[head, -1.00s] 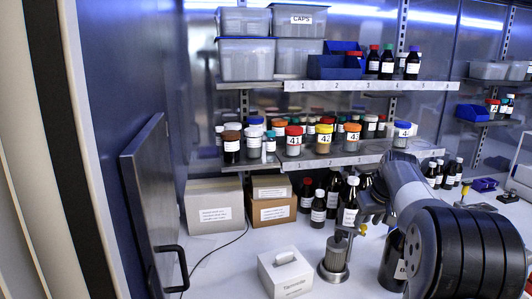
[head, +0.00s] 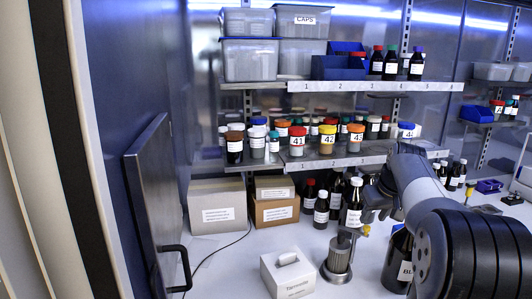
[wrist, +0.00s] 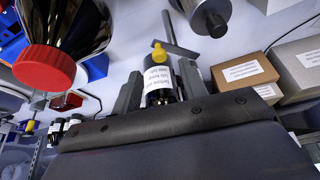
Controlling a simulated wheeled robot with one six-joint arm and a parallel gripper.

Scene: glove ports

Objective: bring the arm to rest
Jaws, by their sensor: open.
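My gripper (head: 376,205) is in front of the bottles under the lower shelf, at the end of my arm. Its two grey fingers (wrist: 160,92) stand apart in the wrist view. A dark bottle with a white label (wrist: 158,82) shows between them in that view; it seems to stand beyond the fingers, and I cannot tell how far. My gripper holds nothing that I can see. My arm hides part of the bench and the right end of the lower shelf.
A large red-capped bottle (wrist: 45,68) is close in the wrist view. A metal stand (head: 338,258), a white box (head: 288,274) and a dark labelled bottle (head: 398,262) stand on the bench. The lower shelf (head: 300,161) holds several jars. An open door (head: 150,200) is at left.

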